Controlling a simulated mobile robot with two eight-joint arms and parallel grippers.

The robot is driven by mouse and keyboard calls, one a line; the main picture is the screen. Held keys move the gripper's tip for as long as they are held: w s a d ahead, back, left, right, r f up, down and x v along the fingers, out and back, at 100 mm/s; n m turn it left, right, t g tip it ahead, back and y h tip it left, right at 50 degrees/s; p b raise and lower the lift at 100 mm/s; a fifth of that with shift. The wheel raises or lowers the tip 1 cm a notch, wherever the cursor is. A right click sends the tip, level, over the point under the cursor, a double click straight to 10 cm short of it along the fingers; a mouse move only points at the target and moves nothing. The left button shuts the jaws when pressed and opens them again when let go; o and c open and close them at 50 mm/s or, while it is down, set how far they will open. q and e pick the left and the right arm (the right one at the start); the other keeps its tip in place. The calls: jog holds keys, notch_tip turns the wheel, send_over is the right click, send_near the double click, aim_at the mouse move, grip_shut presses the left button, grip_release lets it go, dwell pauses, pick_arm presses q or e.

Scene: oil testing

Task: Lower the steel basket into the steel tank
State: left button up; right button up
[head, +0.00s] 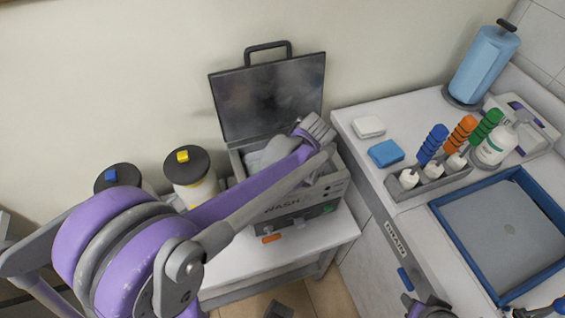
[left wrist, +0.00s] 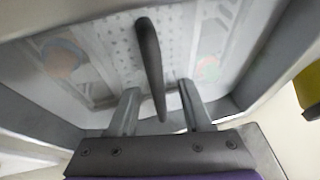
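The steel tank (head: 336,188), marked WASH, stands on a low white table with its dark lid (head: 268,97) raised behind it. My left arm reaches across the tank and hides much of its opening; in the head view the fingers of my left gripper are not clear. In the left wrist view my left gripper (left wrist: 158,100) has its two fingers apart, with a dark handle bar (left wrist: 150,60) between them and a gap on each side. A pale perforated surface (left wrist: 125,45), seemingly the steel basket, lies beyond it. My right gripper (head: 428,308) is partly cut off at the bottom edge.
Dark-lidded jars (head: 186,166) stand left of the tank; a yellow cap (left wrist: 310,90) shows at the wrist view's right. The right counter carries a blue sponge (head: 386,153), a rack of coloured-handled tools (head: 430,180), a bottle (head: 494,147) and a blue-rimmed tray (head: 474,285).

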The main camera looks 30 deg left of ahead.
pick_arm(q)
jog(key=p+v, duration=0.1)
jog(key=v, duration=0.9)
jog(key=shift+d+r, duration=0.15)
jog(key=shift+r, duration=0.2)
pick_arm(e)
jog(key=shift+w+r, duration=0.15)
jog(key=shift+r, duration=0.45)
pick_arm(q)
jog(key=shift+s, duration=0.2)
